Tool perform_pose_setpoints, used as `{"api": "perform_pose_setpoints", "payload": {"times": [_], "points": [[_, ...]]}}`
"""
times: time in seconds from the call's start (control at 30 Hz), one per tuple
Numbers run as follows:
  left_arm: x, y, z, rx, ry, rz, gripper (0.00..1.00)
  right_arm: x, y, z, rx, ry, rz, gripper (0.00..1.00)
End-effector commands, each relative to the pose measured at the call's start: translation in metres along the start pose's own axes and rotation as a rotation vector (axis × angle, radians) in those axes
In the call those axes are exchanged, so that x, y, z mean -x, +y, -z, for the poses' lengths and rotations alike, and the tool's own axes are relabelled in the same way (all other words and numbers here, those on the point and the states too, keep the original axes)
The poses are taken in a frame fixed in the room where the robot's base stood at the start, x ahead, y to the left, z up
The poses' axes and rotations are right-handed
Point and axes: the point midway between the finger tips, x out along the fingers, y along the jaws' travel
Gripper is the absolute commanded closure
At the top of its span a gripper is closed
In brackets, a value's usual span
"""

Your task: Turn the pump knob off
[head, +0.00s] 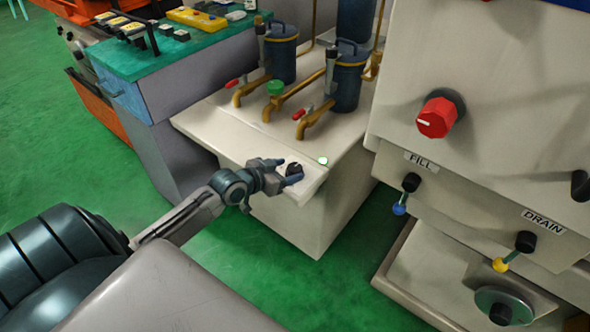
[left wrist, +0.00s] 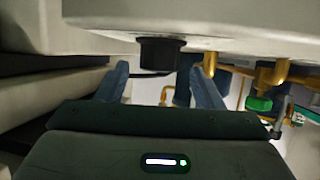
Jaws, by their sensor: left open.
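The pump knob (head: 294,170) is a small black knob on the sloped front panel of the white pump cabinet (head: 300,222). A small light (head: 323,161) glows pale green to its right. My left gripper (head: 285,172) is open at the knob, with one finger on each side of it in the head view. In the left wrist view the dark knob (left wrist: 160,54) sits between the two blue-grey fingertips (left wrist: 160,70), with gaps on both sides. I cannot tell how deep the knob is between the fingers, or which way it points. My right gripper is not in view.
Brass pipes (head: 285,95) with red and green handles and dark blue canisters (head: 346,85) stand on the cabinet top. At right a machine carries a red knob (head: 437,117) and FILL (head: 411,182) and DRAIN (head: 526,241) levers. Green floor (head: 330,300) is open in front.

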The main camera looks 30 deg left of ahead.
Motion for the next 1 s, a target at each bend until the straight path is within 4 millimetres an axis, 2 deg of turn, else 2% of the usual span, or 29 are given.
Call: {"api": "perform_pose_setpoints", "payload": {"times": [0.1, 0.3, 0.63, 0.67, 0.87, 1.0], "points": [[-0.019, 0.001, 0.001, 0.004, 0.002, -0.001, 0.39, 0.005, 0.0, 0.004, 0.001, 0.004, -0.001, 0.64], [-0.036, 0.0, 0.001, 0.001, 0.002, -0.001, 0.39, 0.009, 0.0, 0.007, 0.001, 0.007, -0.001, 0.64], [-0.039, 0.001, 0.0, 0.0, 0.0, -0.001, 0.39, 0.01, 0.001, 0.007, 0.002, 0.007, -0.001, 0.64], [-0.039, 0.001, 0.0, 0.0, 0.0, -0.001, 0.43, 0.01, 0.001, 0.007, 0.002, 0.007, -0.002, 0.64], [-0.038, 0.001, 0.0, 0.0, 0.0, -0.001, 0.82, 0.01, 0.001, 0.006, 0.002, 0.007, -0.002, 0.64], [-0.038, 0.001, 0.001, 0.0, 0.0, -0.001, 0.83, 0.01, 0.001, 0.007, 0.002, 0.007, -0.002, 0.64]]}}
